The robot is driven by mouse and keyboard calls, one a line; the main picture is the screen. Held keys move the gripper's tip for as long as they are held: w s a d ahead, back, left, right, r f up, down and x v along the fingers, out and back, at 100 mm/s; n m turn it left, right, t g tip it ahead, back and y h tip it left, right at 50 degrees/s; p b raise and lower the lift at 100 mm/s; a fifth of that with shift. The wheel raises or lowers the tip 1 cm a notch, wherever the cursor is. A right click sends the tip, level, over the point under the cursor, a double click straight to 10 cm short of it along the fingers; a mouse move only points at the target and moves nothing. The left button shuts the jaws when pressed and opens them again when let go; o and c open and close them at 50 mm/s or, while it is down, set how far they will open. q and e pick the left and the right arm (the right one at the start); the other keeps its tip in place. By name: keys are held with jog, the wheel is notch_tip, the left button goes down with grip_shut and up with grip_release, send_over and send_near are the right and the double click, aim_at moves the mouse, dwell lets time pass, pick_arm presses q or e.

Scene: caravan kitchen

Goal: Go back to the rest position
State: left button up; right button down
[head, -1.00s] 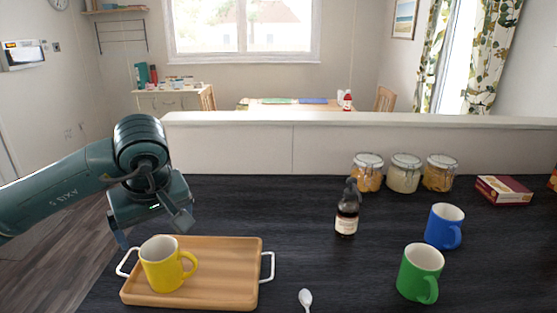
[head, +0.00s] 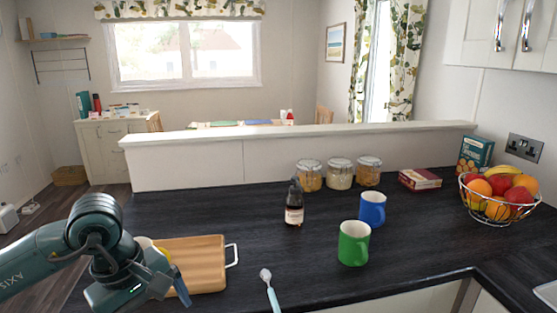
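My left gripper (head: 166,285) is at the lower left, in front of the wooden tray (head: 207,262) as seen from the head. Its fingers point down and to the right; I cannot tell how far apart they are. My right gripper is not in view.
On the dark counter stand a brown bottle (head: 294,205), a green mug (head: 354,243), a blue mug (head: 372,208), several lidded jars (head: 340,174), a box (head: 420,180) and a fruit basket (head: 499,208).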

pick_arm(q)
jog(key=s+d+f+n+g+h, duration=0.1)
jog(key=s+d+g+h, duration=0.15)
jog(key=d, duration=0.25)
jog(key=s+d+f+n+g+h, duration=0.1)
jog(key=s+d+h, duration=0.15)
jog(key=d, duration=0.35)
jog(key=d+r+n+t+h, duration=0.65)
jog(key=d+n+h, duration=0.25)
jog(key=n+h, duration=0.75)
jog(key=w+a+f+n+t+y, duration=0.3)
jog(key=a+f+n+t+y, duration=0.25)
jog(key=n, duration=0.75)
jog(key=w+a+f+n+t+y, duration=0.25)
jog(key=f+n+t+y, duration=0.4)
jog(key=n, duration=0.75)
jog(key=s+a+f+n+g+y, duration=0.2)
jog(key=s+f+n+g+y, duration=0.1)
jog(key=f, duration=0.5)
jog(key=s+a+f+n+g+y+p, duration=0.1)
jog(key=s+a+f+n+g+y, duration=0.1)
jog(key=s+f+n+y, duration=0.3)
notch_tip(320, 180, down, 4)
jog(key=s+n, duration=0.3)
jog(key=n, duration=0.2)
jog(key=shift+a+f+g, duration=0.15)
jog(key=shift+a+g, duration=0.25)
